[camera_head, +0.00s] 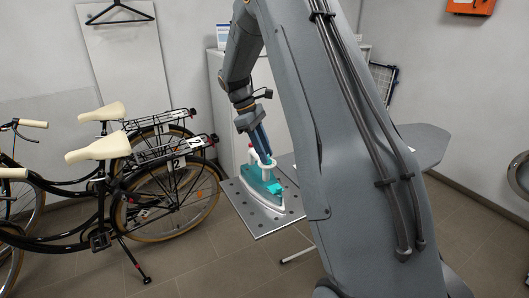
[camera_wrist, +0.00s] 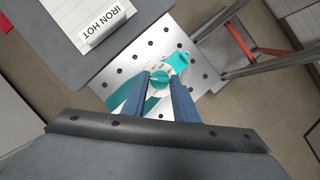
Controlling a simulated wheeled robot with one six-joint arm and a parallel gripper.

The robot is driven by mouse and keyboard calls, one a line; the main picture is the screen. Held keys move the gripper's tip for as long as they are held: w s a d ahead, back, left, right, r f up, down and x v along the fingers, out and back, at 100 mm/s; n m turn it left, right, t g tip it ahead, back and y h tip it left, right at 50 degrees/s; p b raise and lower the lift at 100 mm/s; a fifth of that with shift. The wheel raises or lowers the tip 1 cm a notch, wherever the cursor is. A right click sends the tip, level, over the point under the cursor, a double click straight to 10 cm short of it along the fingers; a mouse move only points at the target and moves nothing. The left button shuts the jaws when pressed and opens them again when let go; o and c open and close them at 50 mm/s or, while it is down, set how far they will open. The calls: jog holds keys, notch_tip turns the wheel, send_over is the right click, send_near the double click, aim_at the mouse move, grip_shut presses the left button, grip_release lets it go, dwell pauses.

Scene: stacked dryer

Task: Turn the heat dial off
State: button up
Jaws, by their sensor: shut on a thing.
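A teal and white iron (camera_head: 264,187) rests on a perforated metal plate (camera_head: 240,212). In the wrist view the iron's teal body (camera_wrist: 180,61) lies across the same plate (camera_wrist: 120,70). The round teal heat dial (camera_wrist: 159,77) sits between the two blue fingers of my gripper (camera_wrist: 160,84), which are shut on it. In the head view my gripper (camera_head: 263,150) reaches down to the top of the iron. The dial's setting cannot be read, and the fingers hide its sides.
A grey ironing board (camera_head: 428,146) extends behind my arm. An "IRON HOT" sign (camera_wrist: 105,22) stands on it. A folding frame with red bars (camera_wrist: 240,40) is beside the plate. Black bicycles (camera_head: 110,160) stand at left. Floor is clear between bicycles and plate.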

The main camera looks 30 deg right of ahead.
jog(key=m, duration=0.2)
jog(key=m+y, duration=0.1)
jog(key=m, duration=0.1)
jog(key=m+g+y, duration=0.1)
jog(key=m, duration=0.1)
jog(key=shift+w+d+m+b, duration=0.15)
jog(key=shift+d+m+b, duration=0.15)
jog(key=shift+d+b, duration=0.1)
jog(key=m+y, duration=0.1)
jog(key=m, duration=0.2)
jog(key=m+y, duration=0.1)
jog(key=m, duration=0.2)
jog(key=shift+d+y, duration=0.2)
jog(key=shift+y, duration=0.1)
jog(key=m, duration=0.2)
jog(key=m+t+y, duration=0.1)
jog(key=m, duration=0.1)
jog(key=m+y, duration=0.1)
jog(key=m, duration=0.1)
jog(key=shift+s+d+r+m+t, duration=0.1)
jog(key=shift+s+d+m+t, duration=0.15)
jog(key=shift+m+t, duration=0.15)
jog(key=m+t+p, duration=0.1)
jog(key=m, duration=0.2)
jog(key=shift+s+y, duration=0.1)
jog(key=shift+y, duration=0.2)
jog(key=shift+s+m+t+p, duration=0.15)
jog(key=shift+m+t+p, duration=0.4)
jog(key=shift+m, duration=1.35)
jog(key=shift+t, duration=0.25)
